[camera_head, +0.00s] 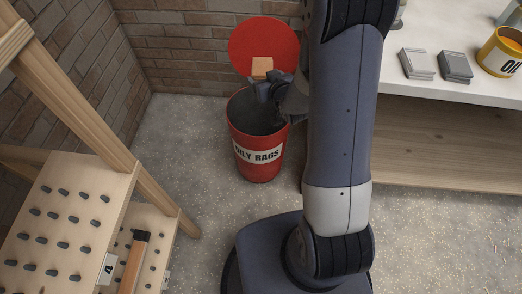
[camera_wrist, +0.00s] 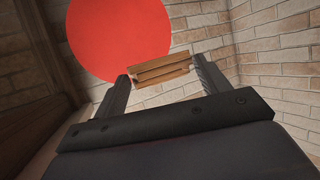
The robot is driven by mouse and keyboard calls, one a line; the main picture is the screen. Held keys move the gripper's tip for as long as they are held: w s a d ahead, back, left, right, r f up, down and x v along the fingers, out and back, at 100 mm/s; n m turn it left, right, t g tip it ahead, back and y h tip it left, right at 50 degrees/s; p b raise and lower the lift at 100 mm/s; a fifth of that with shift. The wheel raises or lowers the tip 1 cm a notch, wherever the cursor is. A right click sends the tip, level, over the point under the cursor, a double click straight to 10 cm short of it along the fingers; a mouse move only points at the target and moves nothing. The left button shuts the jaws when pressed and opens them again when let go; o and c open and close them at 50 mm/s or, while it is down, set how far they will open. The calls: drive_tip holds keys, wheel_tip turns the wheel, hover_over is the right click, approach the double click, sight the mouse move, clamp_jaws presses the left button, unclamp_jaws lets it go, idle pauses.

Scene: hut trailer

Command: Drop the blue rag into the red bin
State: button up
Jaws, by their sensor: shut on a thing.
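The red bin (camera_head: 262,172), labelled "OILY RAGS", stands on the floor by the brick wall. Its round red lid (camera_head: 262,38) is raised open behind it and also fills part of the wrist view (camera_wrist: 115,35). My gripper (camera_head: 264,78) is above the bin's mouth, in front of the lid. It is shut on a small tan, wood-like block, seen in the head view (camera_head: 262,66) and, with ridges, between the fingers in the wrist view (camera_wrist: 161,71). I see no blue rag in either view. The bin's inside looks dark, partly hidden by my gripper.
A white-topped bench (camera_head: 430,85) at right carries two grey blocks (camera_head: 418,64) (camera_head: 455,66) and a yellow can (camera_head: 501,52). A wooden rack with pegged boards (camera_head: 60,220) stands at left. Brick walls (camera_head: 185,45) close the corner; speckled floor (camera_head: 195,150) is clear around the bin.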

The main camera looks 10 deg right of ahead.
drive_tip(key=w+d+f+n+y+b, duration=0.1)
drive_tip(key=f+b, duration=0.5)
drive_tip(key=b, duration=0.1)
drive_tip(key=w+d+f+n+y+b, duration=0.1)
drive_tip(key=w+f+b, duration=0.1)
drive_tip(key=f+b, duration=0.5)
drive_tip(key=shift+w+g+b, duration=0.25)
drive_tip(key=shift+g+b, duration=0.15)
drive_tip(key=shift+b, duration=0.25)
wheel_tip(320, 180, down, 6)
drive_tip(key=b, duration=0.5)
drive_tip(key=shift+b, duration=0.35)
drive_tip(key=shift+r, duration=0.1)
drive_tip(key=o, duration=1)
drive_tip(key=shift+o, duration=0.2)
drive_tip(key=shift+s, duration=0.1)
